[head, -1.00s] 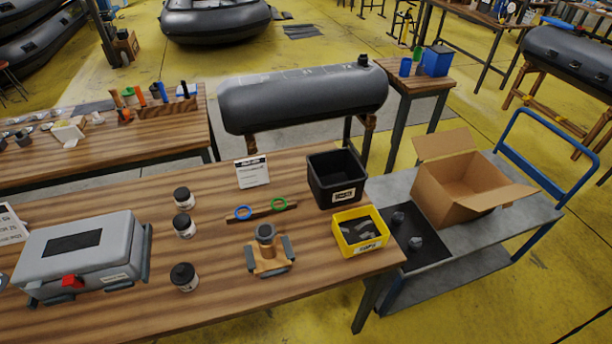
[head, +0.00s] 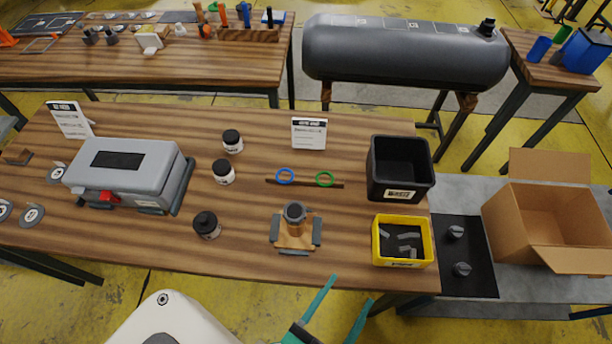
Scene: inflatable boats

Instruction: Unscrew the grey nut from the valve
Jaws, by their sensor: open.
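The valve with the grey nut (head: 294,211) on top stands upright in a wooden holder (head: 290,241) with grey jaws, near the front edge of the workbench. The nut and valve look alike in grey, and the line between them is too small to tell. My gripper (head: 342,298) is at the bottom of the head view, with two green fingers spread apart and nothing between them. It is in front of the bench edge, below and right of the valve, apart from it.
A yellow bin (head: 402,262) with grey pieces and a black bin (head: 371,180) stand right of the valve. Bench (head: 330,263) around the holder is clear.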

